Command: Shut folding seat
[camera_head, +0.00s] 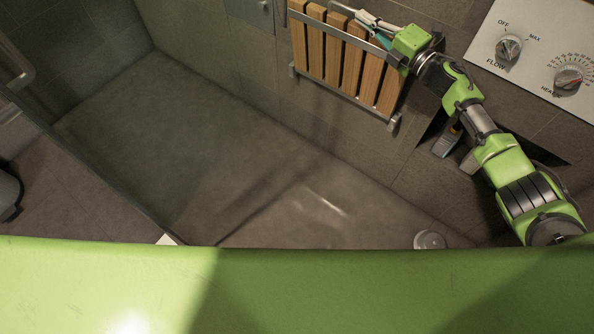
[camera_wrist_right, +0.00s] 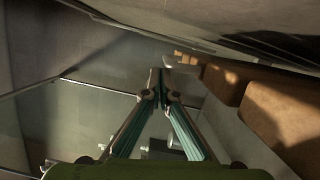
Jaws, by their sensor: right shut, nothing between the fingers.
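The folding seat (camera_head: 331,52) has brown wooden slats in a grey metal frame, on the shower wall at the top of the head view. It appears swung up, with its slats nearly flat along the wall; any small gap behind it cannot be judged. My right gripper (camera_head: 356,16) is at the seat's upper edge, its fingers pointing left along it. In the right wrist view, its fingers (camera_wrist_right: 161,82) meet at the tips with nothing between them. The slats (camera_wrist_right: 270,105) show close on the right there; contact is unclear. My left gripper is out of view.
A control panel (camera_head: 540,45) with FLOW and HEATER knobs is on the wall at upper right. A small bottle (camera_head: 447,141) stands behind my right arm. A round drain (camera_head: 429,240) lies on the floor. The shower floor (camera_head: 200,140) is clear.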

